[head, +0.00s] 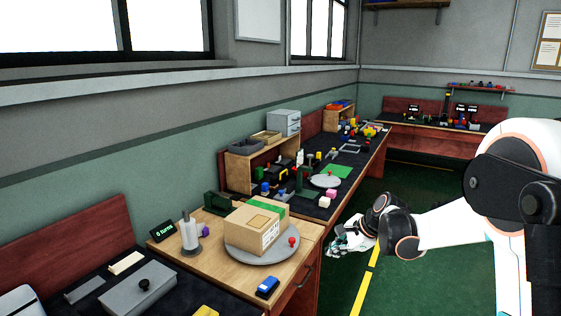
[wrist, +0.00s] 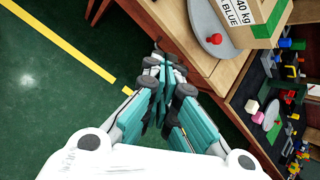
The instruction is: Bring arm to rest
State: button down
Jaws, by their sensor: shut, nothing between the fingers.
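My gripper (head: 342,243) hangs over the green floor to the right of the wooden workbench in the head view, at the end of my bent arm. In the wrist view my gripper (wrist: 166,70) has its teal-lined fingers closed together with nothing between them. The workbench edge (wrist: 192,58) lies just beyond the fingertips in that view. I cannot tell whether they touch it.
A cardboard box (head: 258,228) sits on a round grey plate (head: 240,249) on the workbench. A grey lidded case (head: 138,290) is at the front left. Benches with several small parts stretch away behind. The green floor (head: 410,290) is clear, with a yellow line.

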jog(key=s+r+n+h, duration=0.1)
jog(key=s+r+n, duration=0.4)
jog(key=s, duration=0.4)
jog(key=s+r+n+h, duration=0.2)
jog(key=s+r+n, duration=0.1)
jog(key=s+r, duration=0.5)
jog(key=s+d+f+n+t+h, duration=0.1)
jog(key=s+n, duration=0.3)
jog(key=s, duration=0.5)
jog(key=s+d+f+n+t+h, duration=0.1)
jog(key=s+n, duration=0.4)
jog(key=s, duration=0.5)
jog(key=shift+d+f, duration=0.2)
jog(key=shift+d, duration=0.3)
jog(key=shift+a, duration=0.1)
